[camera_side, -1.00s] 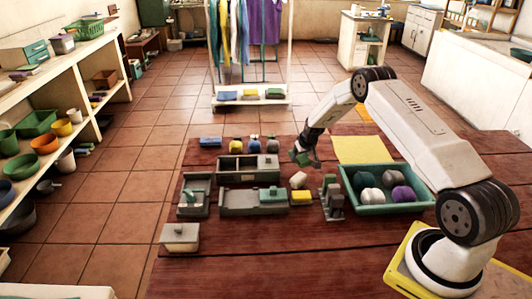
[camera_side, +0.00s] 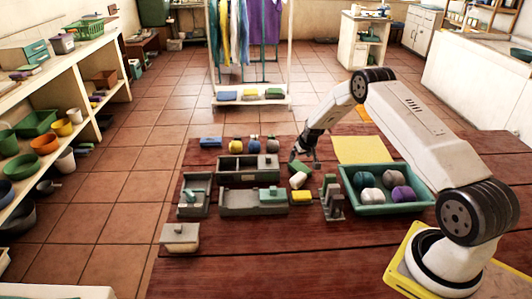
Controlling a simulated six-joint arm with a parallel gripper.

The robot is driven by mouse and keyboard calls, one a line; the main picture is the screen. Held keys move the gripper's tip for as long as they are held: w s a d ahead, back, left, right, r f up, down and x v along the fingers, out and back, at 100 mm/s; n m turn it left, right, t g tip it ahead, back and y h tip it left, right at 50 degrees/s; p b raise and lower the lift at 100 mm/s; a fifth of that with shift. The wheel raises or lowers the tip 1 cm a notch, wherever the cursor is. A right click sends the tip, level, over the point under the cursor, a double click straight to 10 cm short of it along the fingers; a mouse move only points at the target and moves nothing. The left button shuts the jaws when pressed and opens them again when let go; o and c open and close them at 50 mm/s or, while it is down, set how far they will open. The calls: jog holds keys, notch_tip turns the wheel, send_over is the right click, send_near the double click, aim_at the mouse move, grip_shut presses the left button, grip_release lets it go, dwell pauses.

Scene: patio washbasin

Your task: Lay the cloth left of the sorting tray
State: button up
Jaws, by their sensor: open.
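The green sorting tray (camera_side: 352,207) stands on the right of the wooden table and holds several round purple, white and grey-green pieces. A small folded-looking green piece (camera_side: 299,166), possibly the cloth, is left of the tray, just under my gripper. A flat yellow sheet (camera_side: 361,149) lies behind the tray; I cannot tell whether it counts as the cloth. My gripper (camera_side: 305,163) is open, low over the table to the left of the tray. Its fingers are close to the green piece; whether they touch it is too small to tell.
A grey rack (camera_side: 333,203) stands against the tray's left side. Grey open boxes (camera_side: 237,203) and a lidded box (camera_side: 180,239) fill the left. The table's front middle (camera_side: 270,250) is clear.

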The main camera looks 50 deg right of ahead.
jog(key=shift+r, duration=0.6)
jog(key=v, duration=1.1)
jog(key=shift+s+r, duration=0.25)
jog(key=shift+s, duration=0.05)
jog(key=s+a+r+n, duration=0.15)
jog(key=a+r, duration=0.25)
jog(key=a, duration=0.7)
jog(key=s+a+r+n+g+y, duration=0.1)
jog(key=s+a+r+n, duration=0.2)
jog(key=s+a, duration=1.6)
jog(key=shift+s+r+y, duration=0.3)
jog(key=shift+r+y, duration=0.1)
jog(key=shift+r, duration=0.25)
